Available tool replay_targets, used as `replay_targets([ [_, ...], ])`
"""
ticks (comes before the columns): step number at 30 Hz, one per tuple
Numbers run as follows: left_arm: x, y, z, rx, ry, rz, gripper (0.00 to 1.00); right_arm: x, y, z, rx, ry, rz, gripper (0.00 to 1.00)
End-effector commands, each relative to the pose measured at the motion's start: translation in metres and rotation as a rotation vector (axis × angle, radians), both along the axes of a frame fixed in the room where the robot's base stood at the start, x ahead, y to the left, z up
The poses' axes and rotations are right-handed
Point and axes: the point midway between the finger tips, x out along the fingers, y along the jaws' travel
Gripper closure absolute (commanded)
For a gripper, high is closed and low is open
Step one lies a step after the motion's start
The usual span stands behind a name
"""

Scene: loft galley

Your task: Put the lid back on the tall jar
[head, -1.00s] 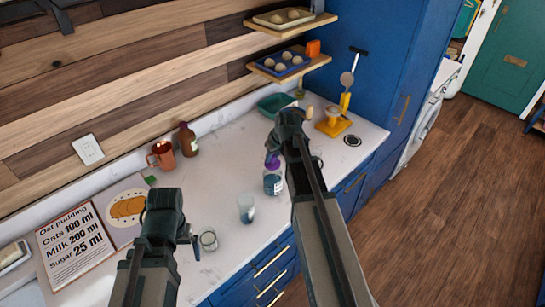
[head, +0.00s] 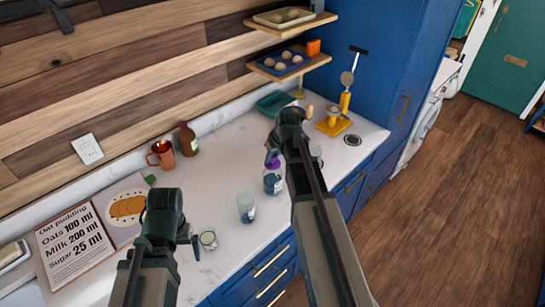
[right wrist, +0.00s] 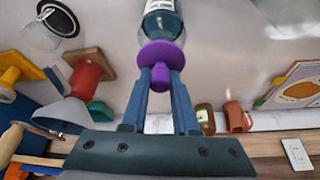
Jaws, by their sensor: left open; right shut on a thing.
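The tall jar (head: 273,184), clear with a pale label and dark blue contents, stands upright on the white counter. The purple lid (head: 272,164) is at its mouth; in the right wrist view the lid's disc (right wrist: 160,52) overlaps the jar's end (right wrist: 162,24). I cannot tell whether it is seated or just above. My right gripper (right wrist: 160,80) is shut on the lid's knob. In the head view my right arm hides part of that area.
A shorter glass with blue contents (head: 246,207) stands left of the tall jar. A copper mug (head: 161,154) and brown bottle (head: 187,139) stand by the wall. A green tray (head: 276,103) and yellow stand (head: 333,125) are behind. A recipe board (head: 75,245) lies left.

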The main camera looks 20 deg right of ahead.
Motion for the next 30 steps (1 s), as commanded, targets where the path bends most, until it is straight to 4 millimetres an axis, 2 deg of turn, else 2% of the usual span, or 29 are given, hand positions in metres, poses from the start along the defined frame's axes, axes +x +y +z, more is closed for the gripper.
replay_targets([
  [6, 0.0000, 0.0000, 0.0001, 0.000, 0.000, 0.000, 0.02, 0.0000, 0.0000, 0.0001, 0.000, 0.000, 0.000, 1.00],
  [7, 0.0000, 0.0000, 0.0001, 0.000, 0.000, 0.000, 0.02, 0.0000, 0.0000, 0.0001, 0.000, 0.000, 0.000, 0.67],
  [12, 0.0000, 0.0000, 0.0001, 0.000, 0.000, 0.000, 0.02, 0.0000, 0.0000, 0.0001, 0.000, 0.000, 0.000, 0.37],
  [18, 0.0000, 0.0000, 0.0001, 0.000, 0.000, 0.000, 0.02, 0.0001, 0.0000, 0.0001, 0.000, 0.000, 0.000, 0.37],
  [24, 0.0000, 0.0000, 0.0001, 0.000, 0.000, 0.000, 0.02, 0.0000, 0.0000, 0.0001, 0.000, 0.000, 0.000, 0.07],
  [30, 0.0000, 0.0000, 0.0001, 0.000, 0.000, -0.001, 0.02, 0.0000, 0.0000, 0.0001, 0.000, 0.000, 0.000, 0.07],
])
